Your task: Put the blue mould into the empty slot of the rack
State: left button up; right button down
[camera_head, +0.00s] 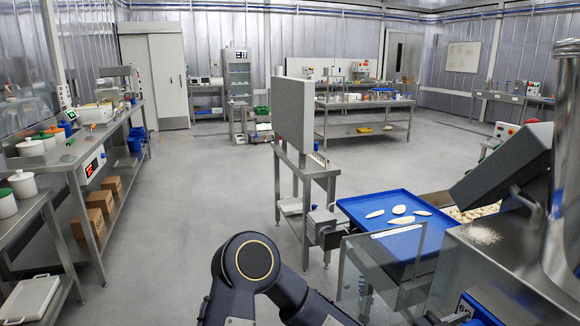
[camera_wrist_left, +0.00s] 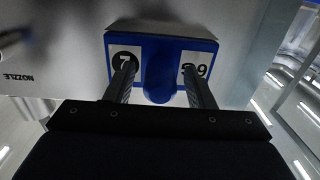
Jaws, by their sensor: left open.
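The blue mould (camera_wrist_left: 152,48) sits against a grey metal face in the left wrist view, with a white number label on each side and a rounded blue tab (camera_wrist_left: 158,82) at its middle. It also shows in the head view as a blue part with a white label (camera_head: 482,311) at the bottom right. My left gripper (camera_wrist_left: 157,80) is open, one finger on each side of the tab, with gaps visible between tab and fingers. My right gripper is not in view. I cannot make out the rack or its empty slot for certain.
The metal machine (camera_head: 495,262) fills the right side, with a clear guard (camera_head: 365,275) beside it. A blue tray (camera_head: 368,208) with several pale pasta pieces lies behind the guard. A steel stand with a grey panel (camera_head: 293,115) is left of the tray. Open floor (camera_head: 180,230) lies left.

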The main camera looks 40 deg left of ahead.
pick_arm(q)
jog(key=shift+w, duration=0.1)
dwell(0.6)
jog(key=shift+b, duration=0.45)
jog(key=shift+r, duration=0.1)
jog(key=c, duration=1)
